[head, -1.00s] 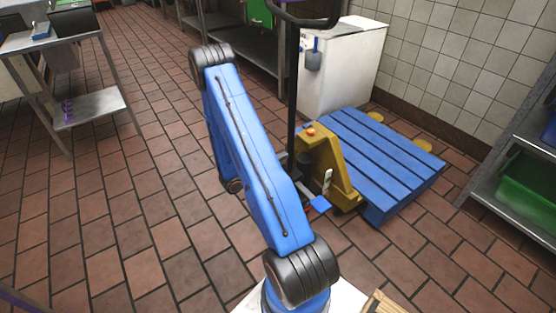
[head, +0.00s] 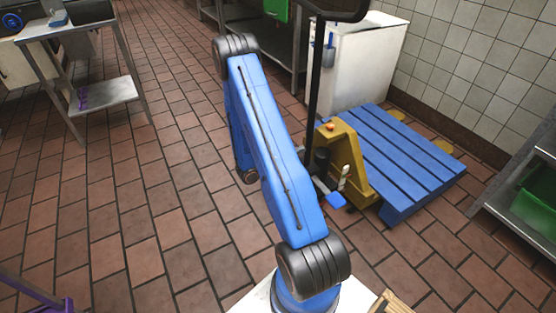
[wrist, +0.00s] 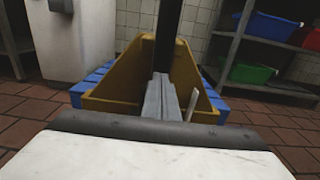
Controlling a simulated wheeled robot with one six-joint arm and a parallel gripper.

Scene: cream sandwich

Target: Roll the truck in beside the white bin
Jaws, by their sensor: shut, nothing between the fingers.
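The yellow pallet truck (head: 350,150) stands on the tiled floor with its forks under a blue pallet (head: 420,170). Its dark handle (head: 316,90) rises upright. The white bin (head: 365,68) stands just behind the truck and pallet, by the wall. In the wrist view, the truck's yellow body (wrist: 120,78) faces me, with the handle (wrist: 168,35) in the middle. My gripper (wrist: 162,90) shows there in front of the truck, its grey fingers together and empty. I cannot tell whether they touch the handle.
A metal shelf (head: 510,200) with a green tub (head: 540,208) stands at the right. A steel table (head: 108,95) stands at the left and another bench (head: 270,50) at the back.

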